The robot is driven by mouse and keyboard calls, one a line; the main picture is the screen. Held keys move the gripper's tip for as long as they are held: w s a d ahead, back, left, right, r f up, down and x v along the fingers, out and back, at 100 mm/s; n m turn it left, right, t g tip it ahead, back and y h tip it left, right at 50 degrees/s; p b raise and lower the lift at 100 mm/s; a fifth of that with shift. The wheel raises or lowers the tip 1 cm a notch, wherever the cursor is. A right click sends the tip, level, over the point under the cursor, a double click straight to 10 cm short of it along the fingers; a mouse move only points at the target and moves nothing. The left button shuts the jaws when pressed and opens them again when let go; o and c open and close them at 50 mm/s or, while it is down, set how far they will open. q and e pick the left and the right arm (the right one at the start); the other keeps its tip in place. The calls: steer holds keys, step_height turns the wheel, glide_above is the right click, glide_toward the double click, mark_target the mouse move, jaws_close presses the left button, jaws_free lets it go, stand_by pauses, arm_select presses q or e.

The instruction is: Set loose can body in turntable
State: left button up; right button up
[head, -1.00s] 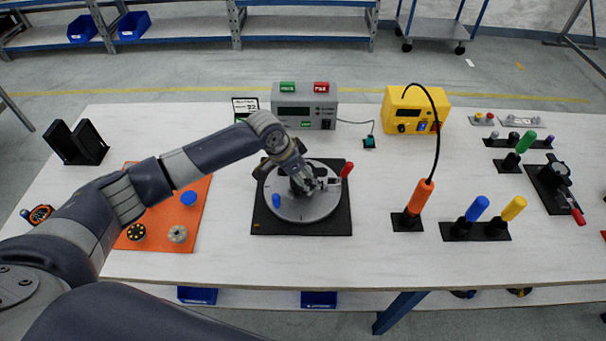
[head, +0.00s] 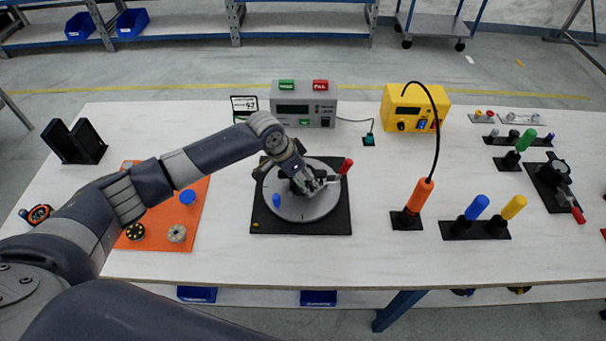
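The turntable is a round grey plate (head: 315,212) on a black square base (head: 270,228), in the middle of the table in the head view. A red-tipped lever (head: 346,166) stands at its right and a small blue piece (head: 276,201) at its left front. My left gripper (head: 309,187) points down over the middle of the plate. The wrist and hand cover what is between the fingers, so I cannot tell whether they are open or shut. I cannot make out a can body; one at the plate's middle would be hidden. My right gripper is not in view.
An orange mat (head: 160,241) at left holds a blue cap (head: 187,197) and small round parts. A grey tester (head: 304,105) and yellow station (head: 413,108) stand behind. An orange-handled tool (head: 420,195) and screwdrivers stand at right. The front table strip is clear.

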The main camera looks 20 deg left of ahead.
arm_select(q)
steer(key=shift+s+f, duration=0.45)
steer(key=shift+s, duration=0.05)
steer(key=o, duration=0.8)
steer(key=shift+w+r, duration=0.1)
steer(key=shift+w, duration=0.05)
steer(key=shift+r, duration=0.1)
steer(key=shift+a, duration=0.1)
steer(key=v, duration=1.2)
steer(key=shift+w, duration=0.15)
